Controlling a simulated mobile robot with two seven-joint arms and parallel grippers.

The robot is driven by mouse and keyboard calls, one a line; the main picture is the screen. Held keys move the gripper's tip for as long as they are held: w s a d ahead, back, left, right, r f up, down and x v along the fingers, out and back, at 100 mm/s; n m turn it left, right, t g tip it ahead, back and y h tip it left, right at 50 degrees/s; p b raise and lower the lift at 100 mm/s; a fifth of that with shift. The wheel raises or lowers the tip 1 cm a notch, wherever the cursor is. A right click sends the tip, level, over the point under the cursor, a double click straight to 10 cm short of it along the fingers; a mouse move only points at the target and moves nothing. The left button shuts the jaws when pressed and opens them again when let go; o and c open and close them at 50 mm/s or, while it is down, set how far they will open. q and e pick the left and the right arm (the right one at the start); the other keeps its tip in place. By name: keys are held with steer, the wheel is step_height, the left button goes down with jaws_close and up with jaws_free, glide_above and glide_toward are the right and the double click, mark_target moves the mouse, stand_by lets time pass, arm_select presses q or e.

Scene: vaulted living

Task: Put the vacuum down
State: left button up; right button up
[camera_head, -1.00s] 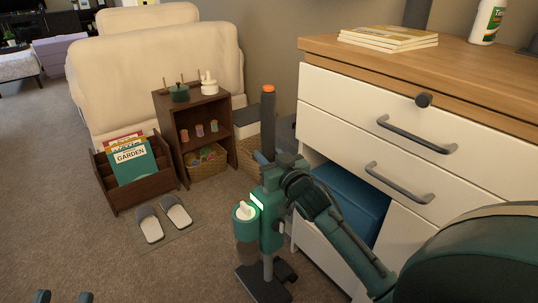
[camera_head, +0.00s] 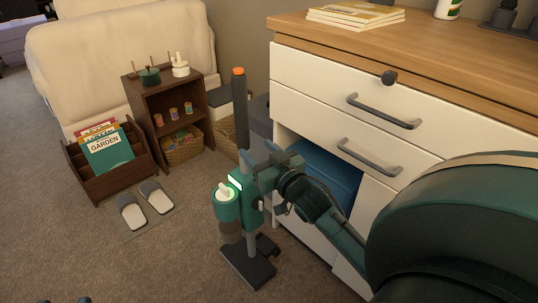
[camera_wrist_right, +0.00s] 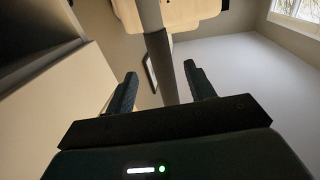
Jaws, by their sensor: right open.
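The stick vacuum (camera_head: 228,208) stands upright in the head view, with a green body, a grey pole and an orange tip. Its dark floor head (camera_head: 248,264) appears to rest flat on the carpet. My right gripper (camera_head: 268,160) is at the upper part of the vacuum. In the right wrist view, its two fingers (camera_wrist_right: 162,86) are apart, with the grey pole (camera_wrist_right: 160,55) between them; contact cannot be told. Only small dark tips of what appears to be my left gripper (camera_head: 71,300) show at the bottom edge; its jaws are mostly cut off.
A white dresser (camera_head: 345,95) with a wooden top stands close on the right. A brown shelf (camera_head: 140,100), a magazine rack (camera_head: 80,175) and slippers (camera_head: 144,205) are to the left. Open carpet (camera_head: 130,265) lies at the front left.

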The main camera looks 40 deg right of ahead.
steer(key=s+a+r+n+y, duration=0.3)
steer(key=s+a+y, duration=0.2)
steer(key=s+a, duration=0.3)
steer(key=s+a+r+n+y, duration=0.3)
steer(key=s+a, duration=0.6)
steer(key=a, duration=0.8)
steer(key=shift+n+y+p, duration=0.4)
steer(key=shift+n+y, duration=0.3)
steer(key=shift+y, duration=0.5)
steer(key=shift+s, duration=0.1)
